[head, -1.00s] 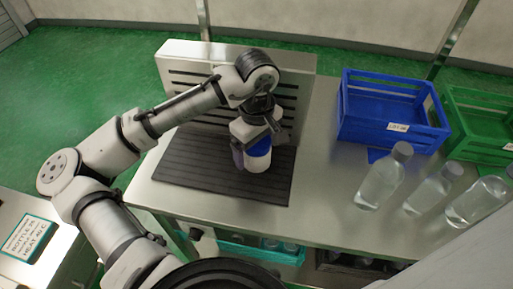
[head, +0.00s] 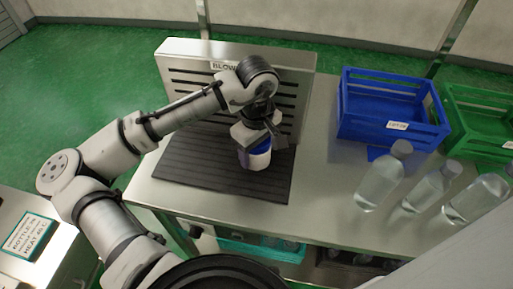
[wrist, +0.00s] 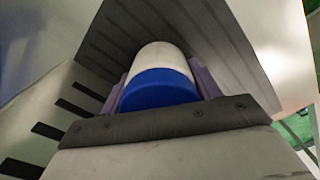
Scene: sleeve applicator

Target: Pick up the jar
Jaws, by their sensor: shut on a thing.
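The jar (head: 259,162) has a white body and a blue lid, and is upright over the black ribbed mat (head: 190,172) in front of the blower. My gripper (head: 256,147) comes down on it from above. In the wrist view, the blue lid is nearest the camera and the white body of the jar (wrist: 163,56) lies beyond it. My gripper (wrist: 160,88) has a finger on each side of the jar and is shut on it. I cannot tell whether the jar's base touches the mat.
The blower (head: 302,65), with a slotted front, stands behind the mat. To the right are a blue crate (head: 393,130), a green crate (head: 478,137) and clear bottles (head: 381,182) with grey caps. The bench between mat and bottles (head: 325,190) is clear.

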